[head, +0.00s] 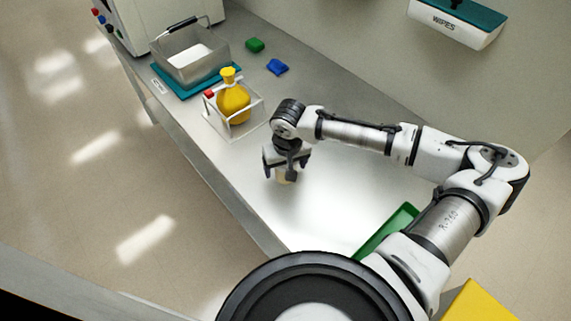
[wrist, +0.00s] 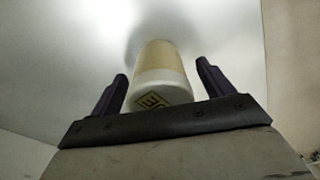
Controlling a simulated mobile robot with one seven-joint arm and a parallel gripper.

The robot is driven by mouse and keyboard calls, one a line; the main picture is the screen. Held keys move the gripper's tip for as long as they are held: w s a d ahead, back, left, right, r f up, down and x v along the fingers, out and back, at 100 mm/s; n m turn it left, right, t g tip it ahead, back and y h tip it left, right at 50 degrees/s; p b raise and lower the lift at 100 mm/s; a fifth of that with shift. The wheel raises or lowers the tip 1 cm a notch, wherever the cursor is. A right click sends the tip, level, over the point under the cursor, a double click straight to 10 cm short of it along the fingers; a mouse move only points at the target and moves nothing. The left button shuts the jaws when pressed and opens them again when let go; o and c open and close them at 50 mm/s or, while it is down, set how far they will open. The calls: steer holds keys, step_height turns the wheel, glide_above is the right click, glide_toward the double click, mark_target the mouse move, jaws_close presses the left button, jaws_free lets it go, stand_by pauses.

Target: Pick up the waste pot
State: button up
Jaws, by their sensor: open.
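The waste pot (wrist: 160,80) is a pale cream and white cylinder with a yellow, black-edged label, only partly readable. In the wrist view it stands between the two fingers of my gripper (wrist: 162,72), with a gap visible on each side. In the head view my gripper (head: 280,171) points down over the metal bench, and a small part of the pot (head: 284,178) shows beneath and between the fingers. My gripper is open. Most of the pot is hidden by the gripper in the head view.
On the bench (head: 335,215), a clear holder with a yellow flask (head: 233,98) stands left of my gripper. Behind it are a metal basin (head: 190,68) on a teal mat, a green block (head: 255,45) and a blue item (head: 277,67). A green tray (head: 388,230) lies near my arm.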

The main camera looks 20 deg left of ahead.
steer(key=shift+f, duration=0.1)
steer(key=shift+c, duration=0.2)
steer(key=c, duration=1.1)
